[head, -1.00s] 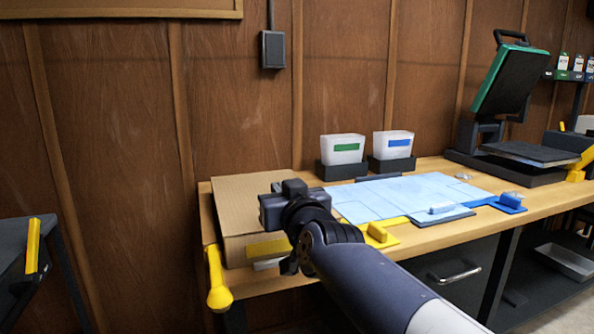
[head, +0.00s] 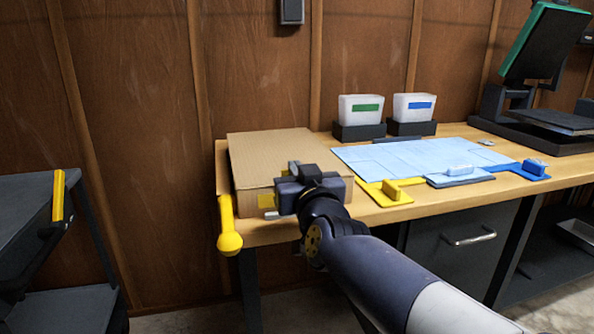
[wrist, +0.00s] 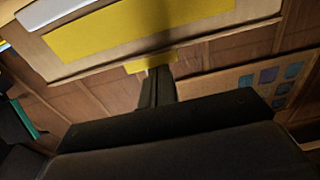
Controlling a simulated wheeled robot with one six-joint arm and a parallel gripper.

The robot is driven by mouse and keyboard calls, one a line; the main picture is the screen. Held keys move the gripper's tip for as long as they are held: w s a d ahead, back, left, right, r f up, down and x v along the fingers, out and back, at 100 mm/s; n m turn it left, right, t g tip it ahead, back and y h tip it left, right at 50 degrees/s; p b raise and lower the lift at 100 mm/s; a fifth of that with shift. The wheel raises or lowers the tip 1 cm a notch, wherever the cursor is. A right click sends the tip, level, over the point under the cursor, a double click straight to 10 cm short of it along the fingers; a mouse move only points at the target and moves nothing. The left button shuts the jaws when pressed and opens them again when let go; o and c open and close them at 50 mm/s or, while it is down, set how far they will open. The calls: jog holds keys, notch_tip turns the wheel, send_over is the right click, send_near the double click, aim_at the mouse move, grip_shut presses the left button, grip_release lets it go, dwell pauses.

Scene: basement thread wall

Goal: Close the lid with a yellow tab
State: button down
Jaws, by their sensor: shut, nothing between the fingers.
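A cardboard box (head: 270,148) stands at the left end of the workbench. Its brown top looks flat from here; I cannot tell whether the lid is fully down. My gripper is at the box's front right and hides part of that side. In the wrist view, the shut, empty fingers (wrist: 157,78) point at a small yellow tab (wrist: 150,63) at a cardboard edge. A wide yellow strip (wrist: 140,28) lies beyond it. I cannot tell whether the fingers touch the tab.
A yellow round-ended handle (head: 229,235) hangs at the bench's left corner. A blue sheet (head: 425,158) with yellow and blue clamps lies right of the box. Two white bins (head: 361,108) (head: 413,107) stand behind. A dark cart (head: 35,215) is at the left.

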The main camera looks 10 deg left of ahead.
notch_tip(320, 180, down, 2)
notch_tip(320, 180, up, 5)
jog(key=p, duration=0.3)
jog(key=s+d+f, duration=0.3)
jog(key=s+f, duration=0.2)
jog(key=s, duration=0.2)
jog(key=shift+f, duration=0.2)
jog(key=w+a+r, duration=0.1)
jog(key=w, duration=0.1)
jog(key=w+a+r+b, duration=0.1)
jog(key=w, duration=0.1)
jog(key=w+a+r, duration=0.1)
jog(key=w+r, duration=0.1)
jog(key=w, duration=0.1)
jog(key=shift+b, duration=0.3)
jog(key=shift+f, duration=0.3)
jog(key=shift+f, duration=0.1)
